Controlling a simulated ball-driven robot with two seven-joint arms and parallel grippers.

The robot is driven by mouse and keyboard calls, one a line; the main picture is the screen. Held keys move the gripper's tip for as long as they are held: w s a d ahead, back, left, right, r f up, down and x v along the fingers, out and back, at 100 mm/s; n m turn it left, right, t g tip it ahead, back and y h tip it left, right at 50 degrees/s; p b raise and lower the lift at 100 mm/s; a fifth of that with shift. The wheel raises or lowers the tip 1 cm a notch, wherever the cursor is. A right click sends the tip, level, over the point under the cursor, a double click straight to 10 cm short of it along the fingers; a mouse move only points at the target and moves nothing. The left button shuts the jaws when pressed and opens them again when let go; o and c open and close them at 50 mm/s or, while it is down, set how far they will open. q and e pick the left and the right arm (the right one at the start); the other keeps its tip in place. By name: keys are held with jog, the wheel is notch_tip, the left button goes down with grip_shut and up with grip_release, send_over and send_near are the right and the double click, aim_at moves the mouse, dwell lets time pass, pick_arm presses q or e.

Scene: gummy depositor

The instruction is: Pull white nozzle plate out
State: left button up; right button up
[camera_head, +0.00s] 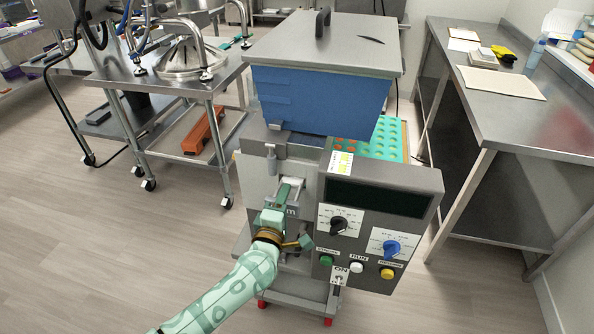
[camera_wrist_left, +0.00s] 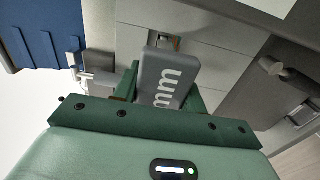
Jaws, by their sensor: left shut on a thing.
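The depositor machine (camera_head: 258,180) stands in front of me, with a blue hopper (camera_head: 315,98) under a grey lid. My left gripper (camera_head: 284,192) is at the machine's front, left of the control panel. My right gripper is not in view.
The control panel (camera_head: 380,188), with knobs and buttons, is close to the right of my gripper. A steel table (camera_head: 490,112) stands at the right and a steel cart (camera_head: 165,80) at the left. A teal mould tray (camera_head: 393,132) sits behind the machine. The floor at left is clear.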

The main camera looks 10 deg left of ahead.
pick_arm(q)
jog(key=s+a+p, duration=0.1)
jog(key=s+p, duration=0.4)
jog(key=s, duration=2.6)
jog(key=shift+p, duration=0.35)
dwell(3.2)
jog(key=o, duration=0.5)
grip_shut()
